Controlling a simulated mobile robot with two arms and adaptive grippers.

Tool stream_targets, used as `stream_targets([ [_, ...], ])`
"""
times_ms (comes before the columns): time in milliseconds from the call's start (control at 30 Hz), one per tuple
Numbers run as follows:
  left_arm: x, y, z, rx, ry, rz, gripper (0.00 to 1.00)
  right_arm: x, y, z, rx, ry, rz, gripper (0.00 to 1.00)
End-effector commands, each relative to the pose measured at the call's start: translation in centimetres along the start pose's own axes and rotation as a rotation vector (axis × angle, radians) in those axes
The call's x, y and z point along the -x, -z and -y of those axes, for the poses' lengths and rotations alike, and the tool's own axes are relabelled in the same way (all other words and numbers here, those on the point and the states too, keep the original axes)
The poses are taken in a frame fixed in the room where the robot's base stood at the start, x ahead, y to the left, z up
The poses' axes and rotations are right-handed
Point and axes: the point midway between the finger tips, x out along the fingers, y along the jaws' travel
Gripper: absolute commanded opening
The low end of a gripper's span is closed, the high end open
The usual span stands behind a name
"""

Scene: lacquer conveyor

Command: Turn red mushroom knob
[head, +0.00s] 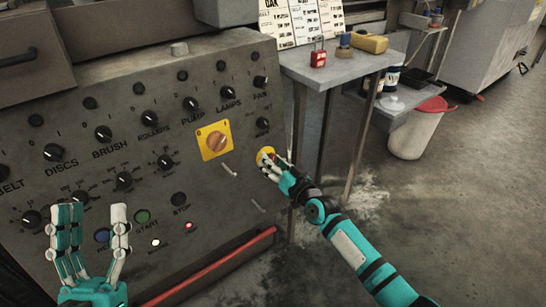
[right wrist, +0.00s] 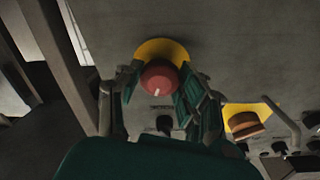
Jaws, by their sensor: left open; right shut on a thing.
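The red mushroom knob (right wrist: 158,78) sits on a round yellow backing (right wrist: 163,48) on the grey control panel. In the right wrist view it lies between the fingers of my right gripper (right wrist: 158,92), which is shut on it. In the head view my right gripper (head: 274,163) covers most of the knob, and a part of the yellow backing (head: 264,154) shows. My left gripper (head: 90,228) is open and empty in front of the lower left of the panel.
An orange rotary switch (head: 217,142) on a yellow plate and several black knobs cover the panel (head: 130,75). Metal handles stick out near the switch. A side table (head: 345,66) with a red padlock (head: 318,56) stands to the right. A white bin (head: 412,135) stands on the floor.

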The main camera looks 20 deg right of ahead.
Motion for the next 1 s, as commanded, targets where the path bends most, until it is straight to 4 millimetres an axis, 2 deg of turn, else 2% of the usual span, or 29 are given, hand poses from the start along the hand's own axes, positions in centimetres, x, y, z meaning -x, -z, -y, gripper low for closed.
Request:
stream_targets([
  [200, 0.6, -5.3, 0.7, -0.015, 0.013, 0.33, 0.54, 0.0, 0.2, 0.1, -0.127, -0.024, 0.002, 0.06],
  [400, 2.4, -8.7, 1.3, -0.023, 0.025, 0.547, 0.54, 0.0, 0.1, 0.1, -0.212, -0.039, 0.001, 0.06],
  [667, 4.0, -10.7, 1.6, -0.026, 0.032, 0.688, 0.54, 0.0, 0.0, 0.1, -0.267, -0.048, 0.0, 0.06],
  [1000, 4.4, -11.0, 1.7, -0.027, 0.033, 0.712, 0.54, 0.0, 0.0, 0.1, -0.277, -0.05, -0.001, 0.06],
])
